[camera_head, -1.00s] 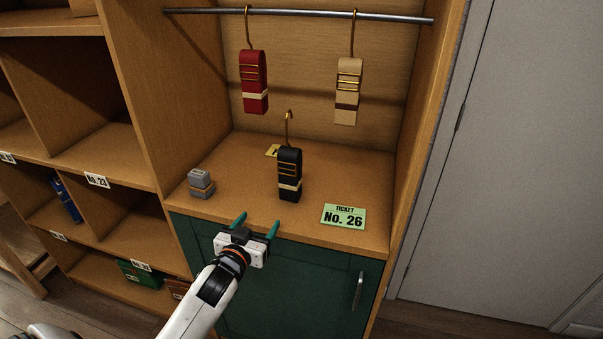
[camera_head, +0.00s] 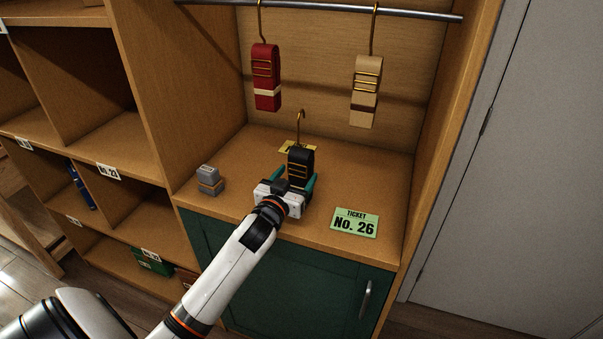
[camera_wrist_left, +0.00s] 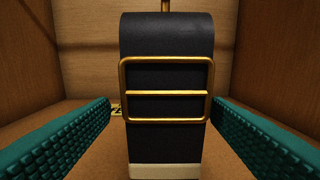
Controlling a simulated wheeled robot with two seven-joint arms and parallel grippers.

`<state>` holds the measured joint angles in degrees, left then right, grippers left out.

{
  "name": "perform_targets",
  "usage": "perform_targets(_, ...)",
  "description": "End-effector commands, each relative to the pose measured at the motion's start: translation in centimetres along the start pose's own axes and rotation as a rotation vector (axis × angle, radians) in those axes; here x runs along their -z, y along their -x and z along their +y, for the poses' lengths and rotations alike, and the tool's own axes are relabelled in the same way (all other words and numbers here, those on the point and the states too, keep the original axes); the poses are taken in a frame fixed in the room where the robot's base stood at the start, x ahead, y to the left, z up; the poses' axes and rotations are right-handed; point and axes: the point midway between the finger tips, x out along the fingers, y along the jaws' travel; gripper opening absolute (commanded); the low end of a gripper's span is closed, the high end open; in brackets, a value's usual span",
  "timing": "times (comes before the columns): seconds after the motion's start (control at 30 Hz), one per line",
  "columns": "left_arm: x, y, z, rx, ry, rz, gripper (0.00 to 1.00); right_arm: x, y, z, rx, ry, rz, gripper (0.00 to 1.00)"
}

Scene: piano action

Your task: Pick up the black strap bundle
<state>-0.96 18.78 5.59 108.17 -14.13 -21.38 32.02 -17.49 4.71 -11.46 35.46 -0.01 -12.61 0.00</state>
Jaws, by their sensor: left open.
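The black strap bundle (camera_head: 300,163) stands upright on the wooden shelf, with a brass buckle on its front and a brass hook at its top. In the left wrist view the bundle (camera_wrist_left: 168,45) fills the middle, with a pale band at its lower edge. My left gripper (camera_head: 297,182) is open, with one teal finger on each side of the bundle. In the left wrist view a gap shows between each finger and the bundle, with the jaws (camera_wrist_left: 165,140) around its lower part. The gripper hides the bundle's lower part in the head view. My right gripper is not in view.
A red strap bundle (camera_head: 266,80) and a beige strap bundle (camera_head: 366,90) hang from the rail (camera_head: 320,11) above. A green ticket No. 26 (camera_head: 355,222) lies front right. Cabinet walls bound both sides.

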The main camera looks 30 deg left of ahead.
Motion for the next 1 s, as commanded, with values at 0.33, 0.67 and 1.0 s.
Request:
perform_targets(0.33, 0.1, -4.5, -0.4, 0.0, 0.001, 0.0, 0.71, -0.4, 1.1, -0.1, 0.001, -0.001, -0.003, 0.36)
perform_targets(0.67, 0.2, -4.7, -0.4, 0.001, 0.001, 0.0, 0.59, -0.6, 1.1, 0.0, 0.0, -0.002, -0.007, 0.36)
perform_targets(1.0, 0.1, -4.7, -0.4, 0.001, 0.0, -0.001, 0.17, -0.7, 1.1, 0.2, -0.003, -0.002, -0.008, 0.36)
